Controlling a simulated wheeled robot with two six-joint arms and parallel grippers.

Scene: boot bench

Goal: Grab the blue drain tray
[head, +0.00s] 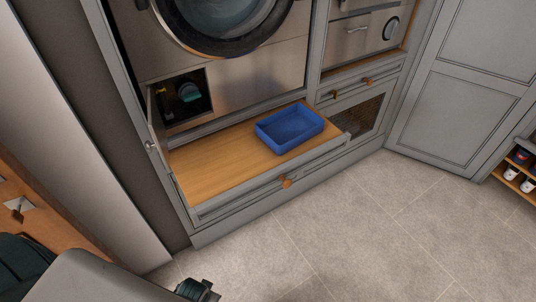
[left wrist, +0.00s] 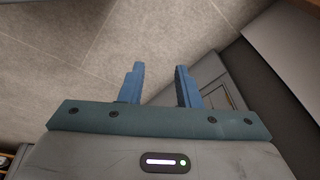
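The blue drain tray (head: 290,128) is an open rectangular tray. It rests on the right part of a pulled-out wooden shelf (head: 213,167) below the front-loading machine in the head view. My left gripper shows in the left wrist view (left wrist: 160,88) with its two blue fingers apart and nothing between them. In the head view a dark part of my left gripper (head: 197,290) shows at the bottom edge, well short of the shelf and apart from the tray. The tray is not in the left wrist view. My right gripper is in neither view.
A small hatch (head: 183,98) stands open above the shelf, its door (head: 156,125) swung out at the left. A drawer front with an orange knob (head: 286,182) edges the shelf. The tiled floor (head: 350,225) ahead is clear. A shoe rack (head: 520,170) stands far right.

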